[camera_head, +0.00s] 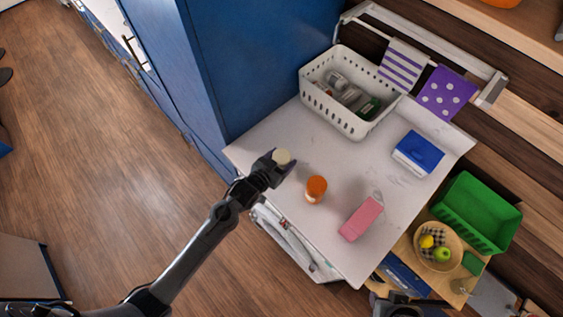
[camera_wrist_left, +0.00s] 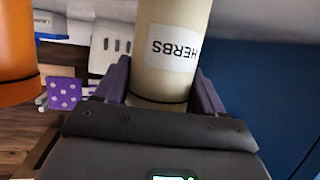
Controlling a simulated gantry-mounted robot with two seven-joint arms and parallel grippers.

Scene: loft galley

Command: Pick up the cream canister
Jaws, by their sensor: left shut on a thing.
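The cream canister (camera_head: 282,156) is between the fingers of my left gripper (camera_head: 279,164), near the left edge of the white counter. In the left wrist view the canister (camera_wrist_left: 172,28) has a white label reading HERBS, upside down in that picture. The left gripper's fingers (camera_wrist_left: 163,85) are shut on it from both sides. I cannot tell whether its base touches the counter. My right gripper (camera_head: 402,305) shows only in part at the bottom edge of the head view, away from the canister, and its jaws are unclear.
An orange canister (camera_head: 316,188) stands close to the right of the cream one. A pink box (camera_head: 361,219), a blue box (camera_head: 418,153) and a white basket (camera_head: 322,103) of items are on the counter (camera_head: 290,130). A tall blue cabinet (camera_head: 262,60) rises behind the left gripper.

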